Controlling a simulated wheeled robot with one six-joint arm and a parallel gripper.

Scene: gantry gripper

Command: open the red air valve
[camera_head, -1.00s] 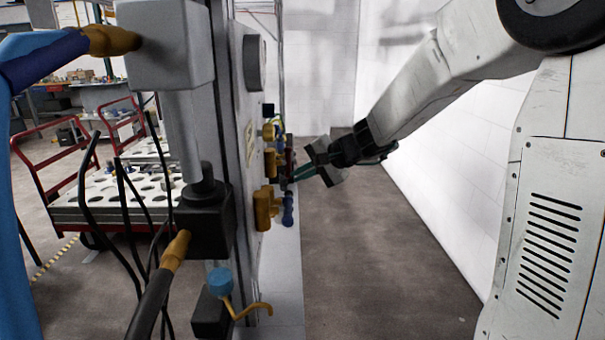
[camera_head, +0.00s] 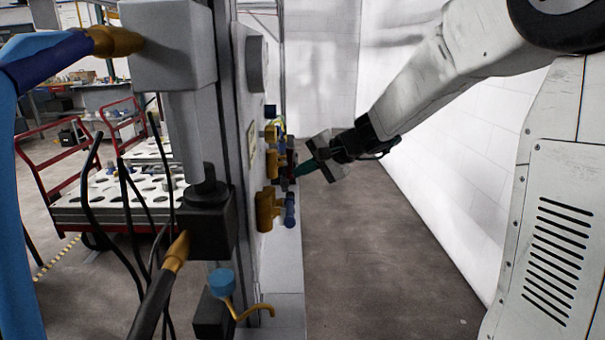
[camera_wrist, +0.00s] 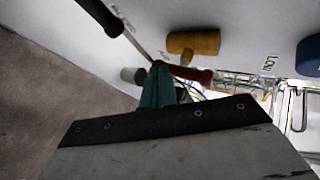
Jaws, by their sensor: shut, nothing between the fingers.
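The red valve handle (camera_wrist: 192,73) shows in the wrist view as a short dark red lever below a brass fitting on the white panel. My gripper (camera_wrist: 158,72) has its teal fingertips together, right at the left end of the red handle. I cannot tell whether they touch it. In the head view my gripper (camera_head: 298,171) reaches the panel's right face from the right. There the red handle (camera_head: 291,166) is only a small dark patch, partly hidden by the fittings and the fingers. Nothing shows between the fingers.
A brass fitting (camera_wrist: 193,43), a blue knob (camera_wrist: 309,56) and a black handle (camera_wrist: 100,17) surround the red handle. Several brass and blue fittings (camera_head: 265,208) line the panel's edge. The floor (camera_head: 370,260) between panel and white wall is clear.

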